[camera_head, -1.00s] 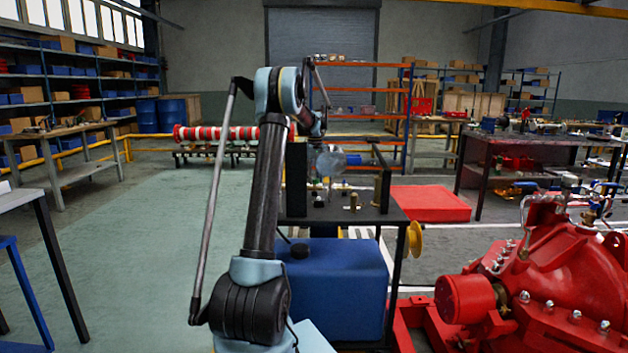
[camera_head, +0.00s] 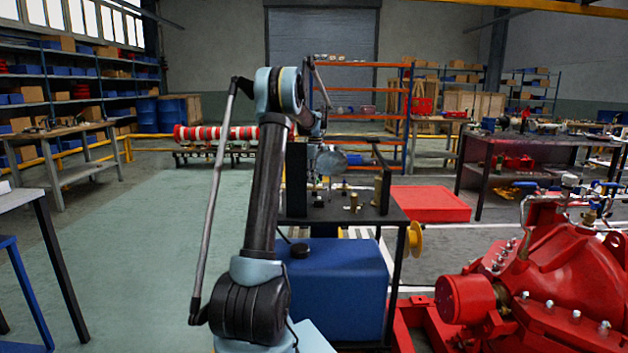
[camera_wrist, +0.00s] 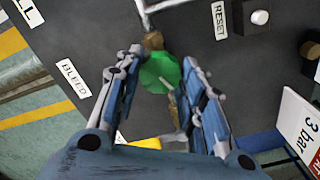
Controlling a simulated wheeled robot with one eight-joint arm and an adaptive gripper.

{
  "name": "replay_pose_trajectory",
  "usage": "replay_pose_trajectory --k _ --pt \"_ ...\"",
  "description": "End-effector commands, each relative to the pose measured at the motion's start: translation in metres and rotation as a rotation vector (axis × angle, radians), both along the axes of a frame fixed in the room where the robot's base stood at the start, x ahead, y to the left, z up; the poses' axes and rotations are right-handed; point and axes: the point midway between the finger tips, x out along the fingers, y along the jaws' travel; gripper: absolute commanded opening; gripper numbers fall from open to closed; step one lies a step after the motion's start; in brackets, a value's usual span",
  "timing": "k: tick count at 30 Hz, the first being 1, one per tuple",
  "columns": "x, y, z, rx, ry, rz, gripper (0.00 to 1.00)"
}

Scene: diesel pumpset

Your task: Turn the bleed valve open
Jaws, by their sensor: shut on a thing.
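The bleed valve has a green knob (camera_wrist: 158,74) on a brass stem (camera_wrist: 152,41), in front of a dark panel (camera_wrist: 185,35). A white label reading BLEED (camera_wrist: 75,78) is on the panel to its left in the wrist view. My gripper (camera_wrist: 161,58) has one finger on each side of the green knob and is shut on it. A pale mark shows on the knob's lower right. In the head view my wrist (camera_head: 332,161) is over the black-topped stand (camera_head: 385,213); the fingers and the knob are too small to make out there.
A RESET label (camera_wrist: 219,20) and a white button (camera_wrist: 260,17) are at the panel's upper right. A "3 bar" sign (camera_wrist: 297,118) stands close on the right. In the head view, a blue tank (camera_head: 335,285) is under the stand and a red pump (camera_head: 560,270) is to the right.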

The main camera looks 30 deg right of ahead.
Motion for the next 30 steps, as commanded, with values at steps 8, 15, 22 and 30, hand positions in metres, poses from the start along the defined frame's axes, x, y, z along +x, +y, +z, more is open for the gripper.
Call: replay_pose_trajectory --k 8,15,22,30 --pt "-0.001 0.001 0.000 0.002 0.002 0.001 0.12" --pt "-0.001 0.000 0.000 0.001 0.002 0.001 0.57" --pt "0.000 0.000 0.000 0.001 0.000 0.001 0.57" --pt "0.000 0.000 0.021 0.001 0.000 0.001 0.57"
